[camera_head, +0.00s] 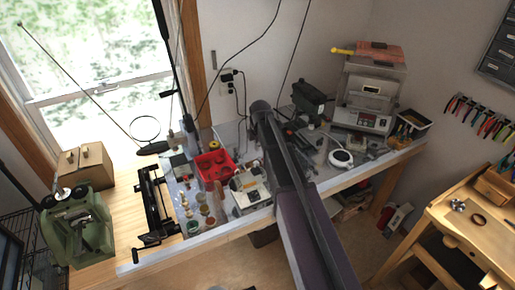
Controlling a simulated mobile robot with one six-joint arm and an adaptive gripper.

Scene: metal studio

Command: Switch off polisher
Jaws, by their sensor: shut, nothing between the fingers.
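No machine here is clearly marked as the polisher. A boxy grey machine (367,92) with a window and a front control panel (360,120) stands at the back right of the workbench. A dark motor-like machine (309,98) stands just left of it, partly behind other items. Switches are too small to read, and I cannot tell whether either machine is on. My dark arm rises from the bottom middle across the bench and hides part of it. I cannot make out my gripper or its fingertips.
The workbench (222,231) holds a red tray (214,168), a white device (248,189), small jars and a round white item (341,158). A green machine (78,226) stands left. A wooden bench (464,216) stands right. Hanging cords cross above the workbench.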

